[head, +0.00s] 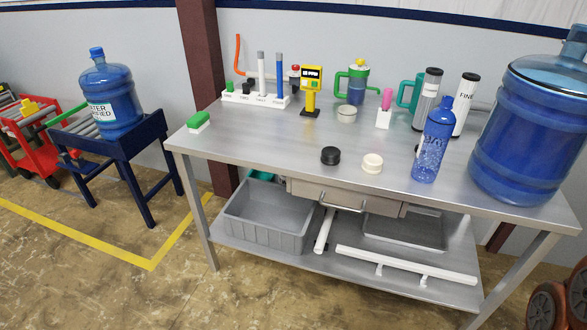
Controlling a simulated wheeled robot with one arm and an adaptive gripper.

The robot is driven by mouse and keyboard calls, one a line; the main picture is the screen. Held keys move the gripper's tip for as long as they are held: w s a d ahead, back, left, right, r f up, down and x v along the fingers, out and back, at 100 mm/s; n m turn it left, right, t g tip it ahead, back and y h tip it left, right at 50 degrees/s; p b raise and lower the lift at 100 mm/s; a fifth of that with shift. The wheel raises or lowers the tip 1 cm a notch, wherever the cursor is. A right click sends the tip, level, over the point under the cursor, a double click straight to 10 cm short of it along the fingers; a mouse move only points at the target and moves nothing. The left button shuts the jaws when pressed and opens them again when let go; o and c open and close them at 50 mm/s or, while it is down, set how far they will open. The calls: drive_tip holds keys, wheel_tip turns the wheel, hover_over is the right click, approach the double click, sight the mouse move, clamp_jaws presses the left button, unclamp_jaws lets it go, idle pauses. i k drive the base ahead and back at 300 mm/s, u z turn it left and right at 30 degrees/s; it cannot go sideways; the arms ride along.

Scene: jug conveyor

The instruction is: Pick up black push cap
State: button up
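A black round cap (330,156) lies on the grey metal table (255,150), near the middle of its front part. A cream-white cap (372,163) lies just right of it, apart from it. A small dark object shows partly behind the blue bottle (432,145); I cannot tell what it is. My gripper is not in the head view.
A large blue jug (530,130) stands at the table's right end. A white rack (255,98), a yellow meter (311,88) and canisters line the back. A green block (198,121) sits left. The tabletop left of the black cap is clear.

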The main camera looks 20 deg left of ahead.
sight(330, 155)
drive_tip(key=u, duration=0.35)
drive_tip(key=k, duration=0.85)
drive_tip(key=u, duration=1.3)
drive_tip(key=i, duration=0.9)
drive_tip(key=u, duration=0.5)
drive_tip(key=i, duration=0.95)
drive_tip(key=z, duration=0.75)
drive_tip(key=i, duration=0.7)
drive_tip(key=z, duration=0.6)
